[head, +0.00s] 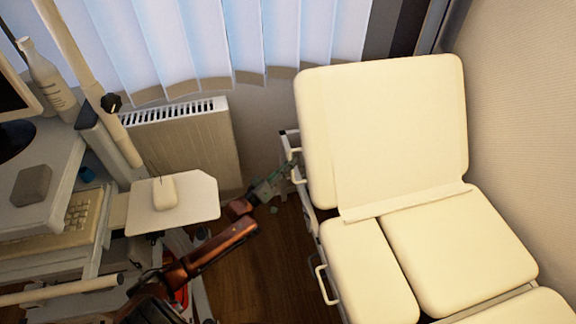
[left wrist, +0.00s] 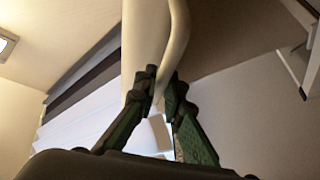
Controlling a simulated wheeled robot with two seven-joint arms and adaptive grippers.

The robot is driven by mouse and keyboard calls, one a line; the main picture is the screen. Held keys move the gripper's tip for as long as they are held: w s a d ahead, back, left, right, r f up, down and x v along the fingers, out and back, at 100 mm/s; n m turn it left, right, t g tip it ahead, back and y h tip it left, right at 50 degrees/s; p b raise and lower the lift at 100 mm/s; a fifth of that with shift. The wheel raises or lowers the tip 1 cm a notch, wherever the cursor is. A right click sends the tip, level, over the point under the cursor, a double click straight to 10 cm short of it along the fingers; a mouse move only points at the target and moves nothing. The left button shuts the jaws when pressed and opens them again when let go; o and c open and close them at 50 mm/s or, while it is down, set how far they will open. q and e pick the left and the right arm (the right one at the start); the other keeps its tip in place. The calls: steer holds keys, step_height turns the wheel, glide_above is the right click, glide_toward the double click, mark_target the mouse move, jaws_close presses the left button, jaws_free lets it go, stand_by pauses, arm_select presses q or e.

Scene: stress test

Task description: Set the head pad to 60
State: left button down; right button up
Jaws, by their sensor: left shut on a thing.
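The cream head pad (head: 395,120) is the large upper cushion of the couch, tilted up from the seat cushions; its exact angle cannot be read. A white side handle (head: 295,151) sits at its left edge. My left gripper (head: 286,170) reaches in from the lower left to this edge. In the left wrist view, my left gripper's green fingers (left wrist: 160,82) are closed around a pale curved bar (left wrist: 180,35), which looks like the handle, beside the pad's pale edge (left wrist: 143,35). The exact contact is partly hidden. My right gripper is in neither view.
Seat cushions (head: 460,248) lie below the head pad, with another white side handle (head: 324,284) at the left. A radiator (head: 185,150) stands behind. A small tray (head: 195,205) and a desk with a keyboard (head: 78,218) are left. A wall is close on the right.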

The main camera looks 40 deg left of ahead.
arm_select(q)
steer(key=shift+s+d+r+m+t+h+p, duration=0.15)
steer(key=shift+s+d+r+m+h, duration=0.15)
steer(key=shift+r+m, duration=0.2)
steer(key=shift+s+d+r+m+t+h+p, duration=0.1)
steer(key=shift+s+d+r+m, duration=0.2)
steer(key=shift+r, duration=0.25)
steer(key=shift+s+d+r+m+t+h+p, duration=0.1)
steer(key=shift+s+d+r+m+t+h, duration=0.1)
steer(key=shift+d+r+m, duration=0.25)
steer(key=c, duration=2)
jaws_free()
steer(key=shift+s+a+f, duration=0.1)
steer(key=shift+s+f, duration=0.05)
steer(key=shift+s, duration=0.05)
steer(key=v, duration=1.1)
steer(key=shift+s+a, duration=0.1)
steer(key=shift+s, duration=0.2)
